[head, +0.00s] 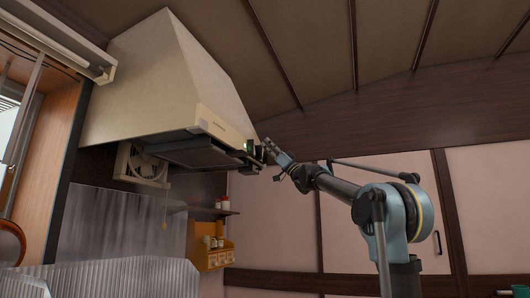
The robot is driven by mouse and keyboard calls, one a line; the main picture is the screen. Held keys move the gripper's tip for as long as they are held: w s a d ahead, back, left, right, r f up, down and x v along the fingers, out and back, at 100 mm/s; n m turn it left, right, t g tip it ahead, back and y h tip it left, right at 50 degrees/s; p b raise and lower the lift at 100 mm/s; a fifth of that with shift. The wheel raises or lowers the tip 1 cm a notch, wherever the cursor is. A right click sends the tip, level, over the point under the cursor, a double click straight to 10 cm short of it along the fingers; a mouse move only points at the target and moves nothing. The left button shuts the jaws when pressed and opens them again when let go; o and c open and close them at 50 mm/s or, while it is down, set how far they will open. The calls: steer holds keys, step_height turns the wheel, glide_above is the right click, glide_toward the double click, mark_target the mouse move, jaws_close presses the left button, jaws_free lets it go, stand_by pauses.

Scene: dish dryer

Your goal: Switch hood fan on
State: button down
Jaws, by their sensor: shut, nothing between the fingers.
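The cream range hood (165,85) hangs from the ceiling at the upper left. A square fan unit (142,164) shows below and behind it, with a thin pull cord (165,210) hanging down. My gripper (262,151) is shut and empty, at the right front corner of the hood's lower edge. A small dark and greenish part (250,146) shows at that corner, close to the fingertips. I cannot tell whether it is the switch or whether the fingers touch it. My arm reaches in from the lower right.
A wooden shelf (205,255) with small jars hangs on the wall below the hood. Corrugated metal sheeting (105,220) lines the lower left. A wooden cabinet or window frame stands at the far left.

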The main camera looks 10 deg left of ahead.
steer(key=d+r+v, duration=0.1)
steer(key=v, duration=0.9)
steer(key=shift+s+d+r, duration=0.2)
steer(key=shift+d, duration=0.3)
steer(key=shift+t, duration=0.3)
